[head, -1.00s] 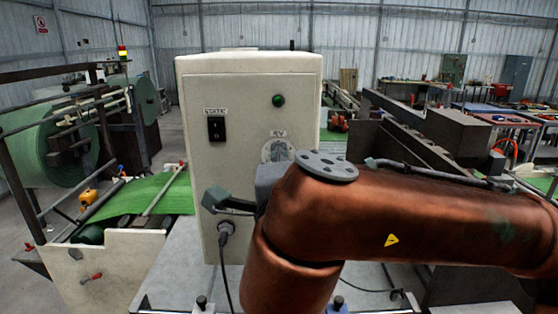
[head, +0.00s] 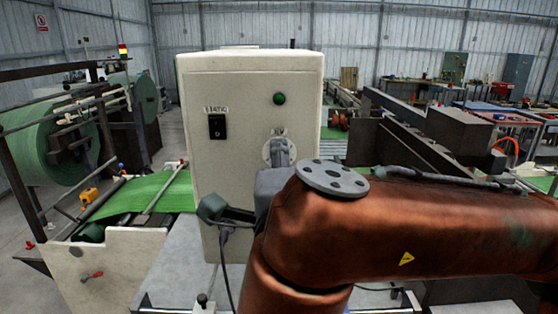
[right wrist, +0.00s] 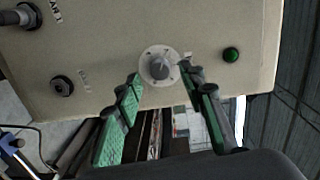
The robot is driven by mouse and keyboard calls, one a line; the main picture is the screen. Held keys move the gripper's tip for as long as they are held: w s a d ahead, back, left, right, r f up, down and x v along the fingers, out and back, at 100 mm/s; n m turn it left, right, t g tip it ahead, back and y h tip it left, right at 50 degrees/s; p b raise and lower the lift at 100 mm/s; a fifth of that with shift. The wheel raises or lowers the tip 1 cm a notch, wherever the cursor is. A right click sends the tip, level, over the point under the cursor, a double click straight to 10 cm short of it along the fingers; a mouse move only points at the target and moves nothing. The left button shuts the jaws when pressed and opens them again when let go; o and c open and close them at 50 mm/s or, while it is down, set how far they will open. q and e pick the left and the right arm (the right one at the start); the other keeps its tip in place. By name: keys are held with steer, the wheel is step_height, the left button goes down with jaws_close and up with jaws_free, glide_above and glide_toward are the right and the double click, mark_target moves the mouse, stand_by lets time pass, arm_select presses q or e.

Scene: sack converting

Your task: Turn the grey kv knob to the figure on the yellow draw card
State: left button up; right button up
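The grey kv knob (right wrist: 159,67) sits on a round pale dial plate with dark marks in the right wrist view. The plate (head: 270,152) also shows in the head view on the front of a cream cabinet (head: 235,90), partly covered by grey parts. My right gripper (right wrist: 160,72) is open, with one green-padded finger on each side of the knob. I cannot tell whether either finger touches it, and the dial's figures are too small to read. In the head view my right arm hides most of this gripper. My left gripper and a yellow draw card are not in view.
The cabinet also carries a black switch (head: 217,127) labelled static and a green lamp (head: 279,98). A cable hangs below the switch. A machine with a green roll (head: 52,140) stands at the left. Dark machine beams (head: 400,130) are behind at the right.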

steer(key=s, duration=0.9)
steer(key=shift+s+d+r, duration=0.15)
steer(key=shift+s+r, duration=0.05)
steer(key=shift+s, duration=0.15)
